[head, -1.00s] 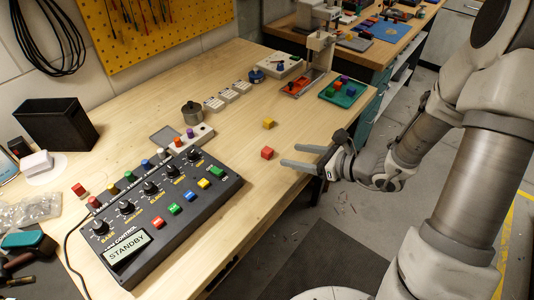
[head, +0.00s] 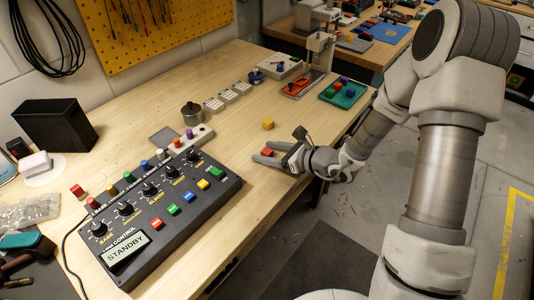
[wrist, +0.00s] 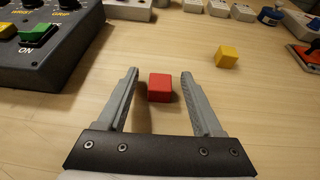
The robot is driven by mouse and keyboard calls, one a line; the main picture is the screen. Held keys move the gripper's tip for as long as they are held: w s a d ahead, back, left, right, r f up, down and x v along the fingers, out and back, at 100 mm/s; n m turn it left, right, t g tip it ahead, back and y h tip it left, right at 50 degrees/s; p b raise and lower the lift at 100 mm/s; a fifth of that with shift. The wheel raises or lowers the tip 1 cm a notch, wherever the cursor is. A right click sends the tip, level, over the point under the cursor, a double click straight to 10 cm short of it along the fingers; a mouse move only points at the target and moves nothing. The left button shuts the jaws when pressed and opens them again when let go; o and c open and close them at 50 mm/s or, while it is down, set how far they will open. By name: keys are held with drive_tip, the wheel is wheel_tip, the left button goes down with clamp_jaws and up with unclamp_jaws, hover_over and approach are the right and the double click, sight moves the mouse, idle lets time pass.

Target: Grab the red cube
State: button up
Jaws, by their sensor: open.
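The red cube (wrist: 160,87) sits on the wooden bench, in the middle of the wrist view. In the head view the red cube (head: 267,152) shows just beyond my gripper's fingers. My gripper (wrist: 159,75) is open and low over the bench. Its two fingers lie on either side of the cube, with a gap on each side. In the head view my gripper (head: 262,155) reaches in from the right with its fingers pointing left.
A yellow cube (wrist: 227,56) lies right of and beyond the red one. Bare wood surrounds the red cube.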

clamp_jaws()
drive_tip(key=shift+r, duration=0.1)
idle(0.3)
